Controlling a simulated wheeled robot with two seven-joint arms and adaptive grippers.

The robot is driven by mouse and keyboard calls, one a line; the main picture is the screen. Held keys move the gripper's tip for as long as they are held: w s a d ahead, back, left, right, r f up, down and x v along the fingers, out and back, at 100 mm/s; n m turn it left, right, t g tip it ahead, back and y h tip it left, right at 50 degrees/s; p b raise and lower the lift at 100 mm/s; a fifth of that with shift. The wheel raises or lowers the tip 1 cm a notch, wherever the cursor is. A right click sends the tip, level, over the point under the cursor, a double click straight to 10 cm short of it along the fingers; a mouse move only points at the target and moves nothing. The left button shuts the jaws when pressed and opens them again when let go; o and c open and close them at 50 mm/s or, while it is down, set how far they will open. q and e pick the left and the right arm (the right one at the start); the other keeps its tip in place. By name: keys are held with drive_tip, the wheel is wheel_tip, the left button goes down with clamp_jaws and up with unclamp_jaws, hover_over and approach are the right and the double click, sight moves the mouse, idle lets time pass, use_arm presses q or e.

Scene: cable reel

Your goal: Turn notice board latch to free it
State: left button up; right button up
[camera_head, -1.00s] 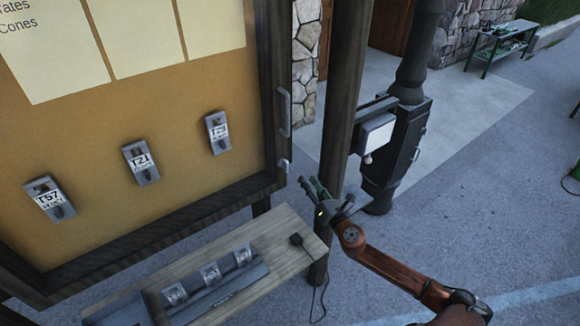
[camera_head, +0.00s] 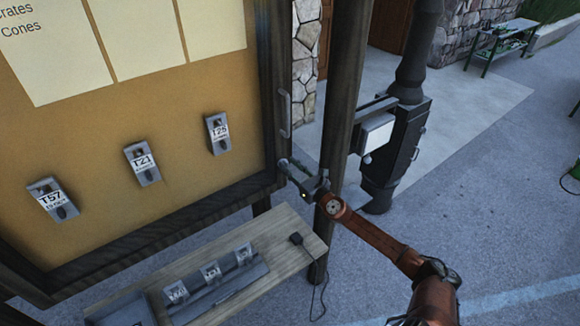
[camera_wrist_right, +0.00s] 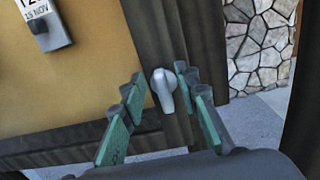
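The notice board (camera_head: 195,75) stands at the left with a dark wooden frame. Its latch (camera_wrist_right: 163,88), a small light-grey knob with a lever pointing down, sits on the frame's right post and shows clearly in the right wrist view. My right gripper (camera_wrist_right: 163,85) is open, with its green-padded fingers on either side of the latch; I cannot tell whether they touch it. In the head view the right gripper (camera_head: 297,172) is at the frame's lower right corner and hides most of the latch. My left gripper is not in view.
A grey pull handle (camera_head: 285,113) is on the frame above the latch. A wooden post (camera_head: 340,100) stands just right of the gripper. A shelf (camera_head: 290,232) with several tag holders and a corded black device (camera_head: 296,238) lies below.

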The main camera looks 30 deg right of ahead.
clamp_jaws()
idle(0.3)
drive_tip(key=shift+m, duration=0.3)
drive_tip(key=m, duration=0.3)
drive_tip(key=shift+d+f+m+b, duration=0.1)
drive_tip(key=shift+d+m+b, duration=0.2)
drive_tip(key=shift+d+b, duration=0.1)
drive_tip(key=m, duration=0.3)
drive_tip(key=shift+d+f+m, duration=0.15)
drive_tip(key=shift+d+m, duration=0.15)
drive_tip(key=m, duration=0.3)
drive_tip(key=f+m+p, duration=0.1)
drive_tip(key=m, duration=0.2)
drive_tip(key=d+m, duration=0.1)
drive_tip(key=m, duration=0.3)
drive_tip(key=shift+f, duration=0.3)
drive_tip(key=shift+f+m+p, duration=0.1)
drive_tip(key=shift+m+p, duration=0.2)
